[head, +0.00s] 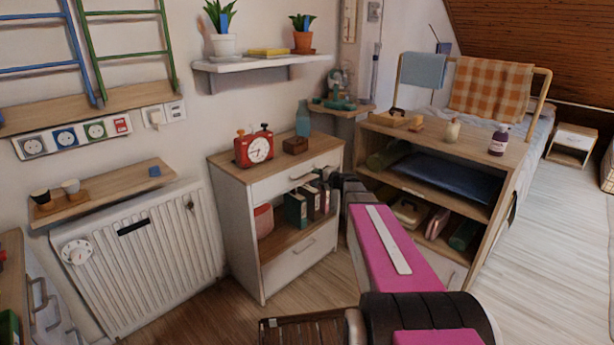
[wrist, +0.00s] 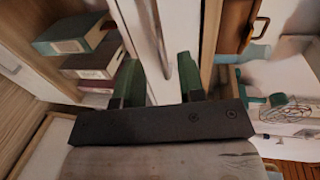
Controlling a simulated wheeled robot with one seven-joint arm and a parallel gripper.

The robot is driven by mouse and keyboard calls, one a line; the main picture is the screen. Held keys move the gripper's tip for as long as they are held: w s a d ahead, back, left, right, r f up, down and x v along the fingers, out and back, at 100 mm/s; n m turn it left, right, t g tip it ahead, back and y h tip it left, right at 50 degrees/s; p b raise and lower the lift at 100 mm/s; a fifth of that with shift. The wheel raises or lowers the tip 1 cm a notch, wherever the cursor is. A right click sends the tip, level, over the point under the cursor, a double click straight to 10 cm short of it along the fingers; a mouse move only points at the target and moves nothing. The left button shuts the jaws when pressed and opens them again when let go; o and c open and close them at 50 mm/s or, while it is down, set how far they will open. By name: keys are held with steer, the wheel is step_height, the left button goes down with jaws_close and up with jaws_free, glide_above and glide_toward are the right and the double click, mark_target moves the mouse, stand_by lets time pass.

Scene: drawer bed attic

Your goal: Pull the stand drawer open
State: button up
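The white and wood stand (head: 272,238) is in the middle of the head view, with a red alarm clock on top. Its upper drawer (head: 275,186) has a bar handle (head: 302,174) and looks shut or nearly so. A lower drawer (head: 295,268) with its own handle is shut. My gripper (wrist: 160,78) is at the right part of the upper drawer front. In the wrist view its two green-tipped fingers stand apart, either side of a white strip of the stand's front (wrist: 168,35). I cannot tell whether they touch the handle. In the head view my arm partly hides the gripper.
A blue bottle (head: 303,118) and small wooden box (head: 295,145) stand on top. A wooden shelf unit (head: 440,165) is close on the right, a radiator (head: 140,262) on the left. Floor in front is partly clear.

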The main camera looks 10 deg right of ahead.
mark_target(308, 174)
steer(key=x, duration=0.6)
steer(key=shift+w, duration=0.15)
jaws_close()
